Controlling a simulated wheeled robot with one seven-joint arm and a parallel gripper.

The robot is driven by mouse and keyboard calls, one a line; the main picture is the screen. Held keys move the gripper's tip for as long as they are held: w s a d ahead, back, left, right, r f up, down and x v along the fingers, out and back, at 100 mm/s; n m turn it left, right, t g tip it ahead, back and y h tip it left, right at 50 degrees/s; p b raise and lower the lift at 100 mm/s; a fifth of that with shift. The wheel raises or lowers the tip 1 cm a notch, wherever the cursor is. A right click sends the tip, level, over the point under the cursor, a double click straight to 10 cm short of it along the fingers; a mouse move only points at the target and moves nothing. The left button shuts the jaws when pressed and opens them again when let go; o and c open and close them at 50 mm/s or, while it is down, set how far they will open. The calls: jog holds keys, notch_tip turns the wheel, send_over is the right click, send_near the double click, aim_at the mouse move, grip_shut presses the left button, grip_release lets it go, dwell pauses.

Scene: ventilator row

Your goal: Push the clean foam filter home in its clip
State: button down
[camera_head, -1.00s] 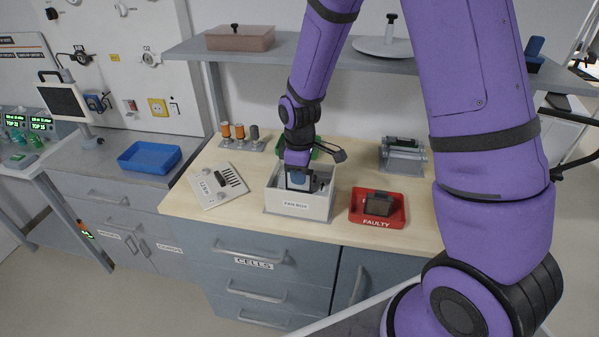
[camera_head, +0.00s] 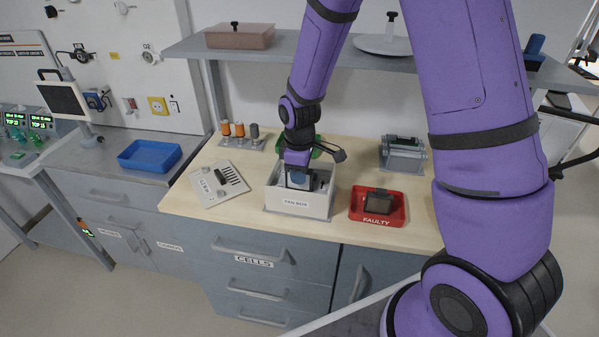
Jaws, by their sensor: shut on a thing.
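My gripper (camera_head: 299,178) points down into the white open-topped box (camera_head: 298,207) on the wooden worktop. It is shut on a dark piece with a blue face (camera_head: 299,176), which I take to be the foam filter. The piece sits low inside the box, its lower part hidden by the front wall. The clip cannot be made out from here. I cannot tell how far the piece is seated. A dark part (camera_head: 321,181) shows inside the box to the right of my gripper.
A red tray marked FAULTY (camera_head: 377,221) holds a dark block, right of the box. A slatted white panel (camera_head: 219,185) lies left. A green tray (camera_head: 318,150) is partly hidden behind my gripper. A grey fixture (camera_head: 402,155) stands back right. A shelf (camera_head: 290,52) runs above.

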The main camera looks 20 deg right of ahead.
aim_at(301, 188)
jog(key=shift+f, duration=1.8)
dwell(0.7)
jog(key=shift+s+f, duration=0.1)
jog(key=shift+f, duration=0.05)
jog(key=shift+s+f, duration=0.25)
jog(key=shift+f, duration=0.1)
dwell(0.6)
jog(key=c, duration=1.1)
grip_release()
jog(key=shift+o, duration=0.8)
jog(key=shift+w+r, duration=0.25)
jog(key=shift+r, duration=0.55)
jog(key=shift+w+r, duration=0.1)
jog(key=shift+r, duration=2.55)
